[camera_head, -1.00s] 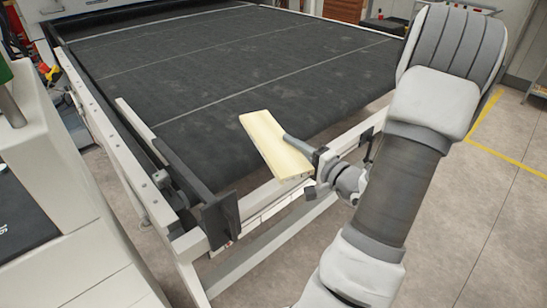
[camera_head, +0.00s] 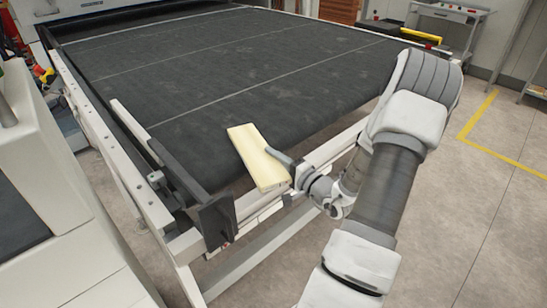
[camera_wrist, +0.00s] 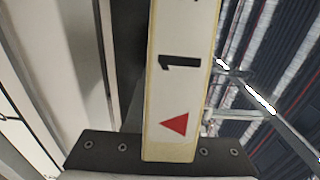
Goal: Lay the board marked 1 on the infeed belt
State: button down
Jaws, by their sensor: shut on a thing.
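The board marked 1 (camera_head: 257,158) is a pale yellow wooden piece at the front edge of the infeed belt (camera_head: 230,95). In the head view its far end overlaps the belt's front edge and its near end sticks out toward me; I cannot tell whether it touches the belt. My gripper (camera_head: 280,162) is shut on the board from its right side. In the wrist view the board (camera_wrist: 182,95) shows a black 1 and a red triangle, running up through the middle from the dark gripper plate. The fingertips are mostly hidden.
A white frame rail (camera_head: 105,165) and a dark upright bracket (camera_head: 213,215) stand left of the board. The belt beyond the board is bare. A grey table (camera_head: 445,15) stands at the back right, with open floor in front.

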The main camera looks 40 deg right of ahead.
jog(key=shift+f+b, duration=0.2)
jog(key=shift+b, duration=0.1)
jog(key=c, duration=0.8)
grip_release()
jog(key=shift+o, duration=0.2)
jog(key=shift+r, duration=0.1)
